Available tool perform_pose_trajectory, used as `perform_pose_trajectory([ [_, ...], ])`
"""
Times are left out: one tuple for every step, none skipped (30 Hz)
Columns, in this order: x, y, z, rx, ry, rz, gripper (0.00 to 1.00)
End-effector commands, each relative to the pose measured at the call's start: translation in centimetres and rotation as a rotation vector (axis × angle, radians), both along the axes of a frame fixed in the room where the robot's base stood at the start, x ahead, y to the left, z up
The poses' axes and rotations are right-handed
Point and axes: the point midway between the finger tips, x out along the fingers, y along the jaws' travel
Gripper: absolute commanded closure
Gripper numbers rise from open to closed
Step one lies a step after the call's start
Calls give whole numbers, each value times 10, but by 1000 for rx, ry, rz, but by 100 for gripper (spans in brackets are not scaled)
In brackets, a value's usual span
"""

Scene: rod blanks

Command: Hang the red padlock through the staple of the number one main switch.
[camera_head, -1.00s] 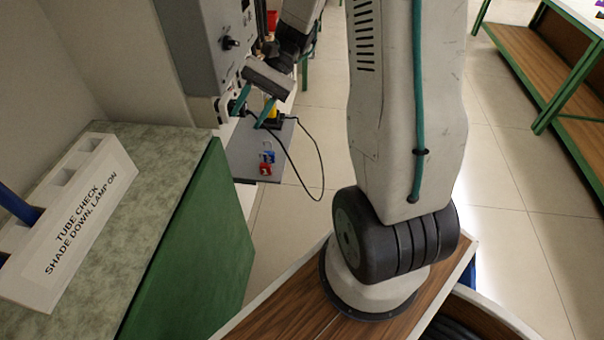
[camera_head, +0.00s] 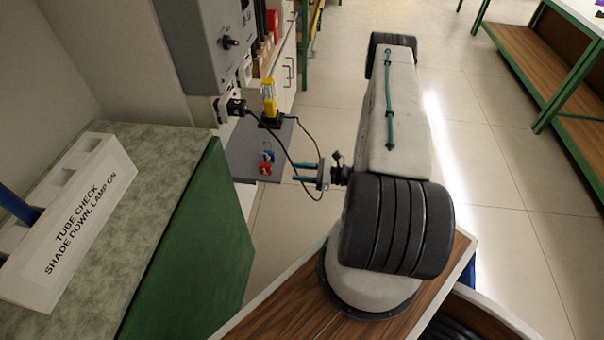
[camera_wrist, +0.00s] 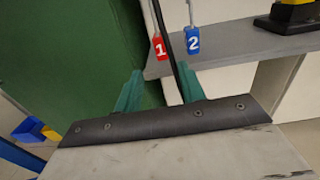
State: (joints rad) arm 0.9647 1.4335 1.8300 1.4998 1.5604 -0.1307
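The red padlock (camera_head: 265,168), marked 1, is at the front of a small grey shelf, beside a blue padlock (camera_head: 268,156). In the wrist view the red padlock (camera_wrist: 159,47) shows just beyond the fingertips, with the blue padlock (camera_wrist: 193,40), marked 2, to its right. My gripper (camera_head: 297,172) is to the right of the padlocks, fingers pointing at them. Its two green fingers (camera_wrist: 160,69) are apart with nothing held. A grey switch box (camera_head: 195,50) with a black knob (camera_head: 229,42) is on the wall above. I cannot make out a staple.
A black cable (camera_head: 288,158) loops from a socket past the shelf and crosses near my fingers. A yellow and black device (camera_head: 269,103) stands at the back of the grey shelf (camera_head: 242,150). A green-sided bench (camera_head: 190,250) lies left. Floor is open behind the arm.

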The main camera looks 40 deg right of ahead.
Motion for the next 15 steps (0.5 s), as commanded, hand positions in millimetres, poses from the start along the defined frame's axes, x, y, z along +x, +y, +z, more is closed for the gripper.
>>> perform_pose_trajectory([
  [-1, 0, -4, 5, 3, -10, 60],
  [-1, 0, -6, 7, 4, -14, 60],
  [0, 1, -7, 9, 5, -17, 60],
  [1, 2, -7, 9, 5, -18, 60],
  [3, 3, -7, 9, 5, -18, 60],
  [5, 5, -6, 8, 4, -17, 60],
  [7, 7, -6, 8, 4, -16, 60],
  [10, 9, -6, 8, 4, -15, 60],
  [13, 12, -6, 8, 4, -14, 60],
  [16, 14, -6, 8, 4, -14, 60],
  [19, 16, -6, 8, 4, -14, 60],
  [23, 19, -6, 8, 4, -13, 60],
  [26, 22, -6, 8, 4, -14, 60],
  [28, 24, -6, 8, 4, -14, 60],
  [32, 27, -6, 8, 4, -13, 60],
])
